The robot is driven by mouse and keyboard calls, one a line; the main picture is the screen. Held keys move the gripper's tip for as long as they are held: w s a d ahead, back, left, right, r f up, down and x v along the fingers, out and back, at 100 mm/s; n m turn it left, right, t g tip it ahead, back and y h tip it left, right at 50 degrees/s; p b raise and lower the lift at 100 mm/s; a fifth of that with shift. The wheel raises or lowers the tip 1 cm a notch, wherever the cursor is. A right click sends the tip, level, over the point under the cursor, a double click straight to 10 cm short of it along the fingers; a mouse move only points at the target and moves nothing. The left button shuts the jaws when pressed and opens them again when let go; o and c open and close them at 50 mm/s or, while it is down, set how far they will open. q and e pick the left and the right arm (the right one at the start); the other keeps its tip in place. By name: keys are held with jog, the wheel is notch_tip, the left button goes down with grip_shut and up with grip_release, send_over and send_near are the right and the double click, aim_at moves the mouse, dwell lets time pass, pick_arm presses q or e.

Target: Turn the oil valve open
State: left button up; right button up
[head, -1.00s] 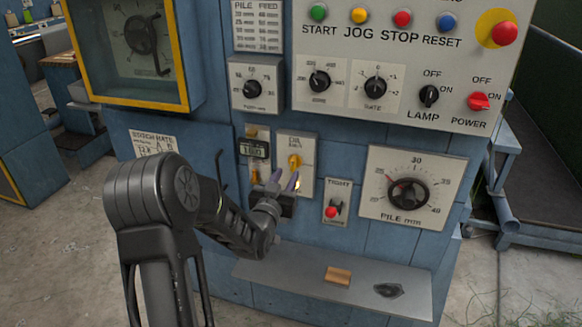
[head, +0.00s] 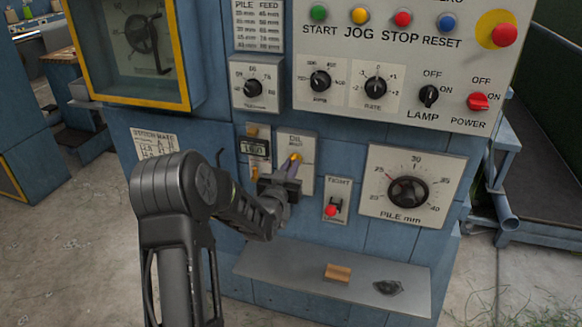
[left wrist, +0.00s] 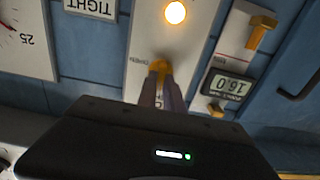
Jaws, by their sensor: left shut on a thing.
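The oil valve is a small yellow handle (head: 296,157) on a pale plate (head: 308,150) on the blue machine front, left of centre in the head view. My left gripper (head: 288,168) reaches it from below left, with its two fingers shut on the handle. In the left wrist view, which is upside down, the fingers (left wrist: 161,82) close around the yellow handle (left wrist: 160,65), and only its end shows. A lit lamp (left wrist: 175,12) is on the same plate in that view. The gripper hides the lower plate in the head view. My right gripper is not seen.
A counter display (head: 256,147) with yellow parts sits just left of the valve plate. A red-tipped switch (head: 331,210) and the pile dial (head: 408,191) are to the right. A grey shelf (head: 300,276) juts out below with a wooden block (head: 338,273) and a dark piece (head: 388,287).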

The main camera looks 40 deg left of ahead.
pick_arm(q)
jog(key=shift+f, duration=0.1)
grip_shut()
jog(key=m+b, duration=0.8)
jog(key=m, duration=0.1)
jog(key=m+b, duration=0.8)
jog(key=m, duration=0.1)
jog(key=shift+d+f, duration=0.2)
dwell(0.6)
jog(key=o, duration=0.7)
grip_release()
jog(key=shift+c, duration=0.2)
jog(key=shift+r, duration=0.1)
